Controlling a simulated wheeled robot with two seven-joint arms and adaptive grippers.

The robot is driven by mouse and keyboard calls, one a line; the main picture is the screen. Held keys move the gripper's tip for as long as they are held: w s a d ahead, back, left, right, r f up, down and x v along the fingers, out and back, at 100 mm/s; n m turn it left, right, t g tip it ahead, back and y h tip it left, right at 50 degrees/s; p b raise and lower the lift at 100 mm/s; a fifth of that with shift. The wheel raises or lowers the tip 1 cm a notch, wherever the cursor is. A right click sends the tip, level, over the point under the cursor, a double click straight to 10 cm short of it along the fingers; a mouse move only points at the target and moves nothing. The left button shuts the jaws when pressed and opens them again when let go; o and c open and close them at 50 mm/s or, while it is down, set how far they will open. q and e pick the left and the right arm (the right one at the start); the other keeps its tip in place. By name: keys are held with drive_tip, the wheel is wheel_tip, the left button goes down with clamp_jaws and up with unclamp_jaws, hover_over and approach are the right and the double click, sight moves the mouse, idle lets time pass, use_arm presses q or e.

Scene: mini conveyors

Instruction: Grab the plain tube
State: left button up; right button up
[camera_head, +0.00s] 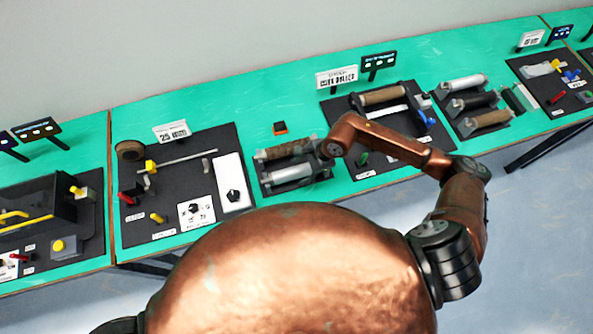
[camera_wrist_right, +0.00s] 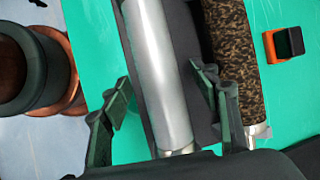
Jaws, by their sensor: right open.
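The plain tube (camera_head: 292,172) is smooth and silver-grey and lies in a dark holder on the bench, in front of the mottled brown tube (camera_head: 288,150). In the right wrist view the plain tube (camera_wrist_right: 162,80) runs lengthwise through the middle, with the mottled tube (camera_wrist_right: 232,55) to its right. My right gripper (camera_wrist_right: 165,88) is open and empty. Its fingers show on either side of the plain tube, the right one near the gap between the two tubes. I cannot tell how far above the tube they are. In the head view this gripper is mostly hidden by its arm. My left gripper is not in view.
A small orange and black block (camera_head: 280,128) stands behind the holder. A black board (camera_head: 140,220) with small fixtures and a white plate (camera_head: 232,183) lies to the left. More rollers, including a brown one (camera_head: 383,96), lie to the right.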

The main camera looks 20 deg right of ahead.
drive_tip(key=shift+a+f, duration=0.15)
drive_tip(key=shift+f, duration=0.15)
drive_tip(key=shift+c, duration=0.4)
clamp_jaws()
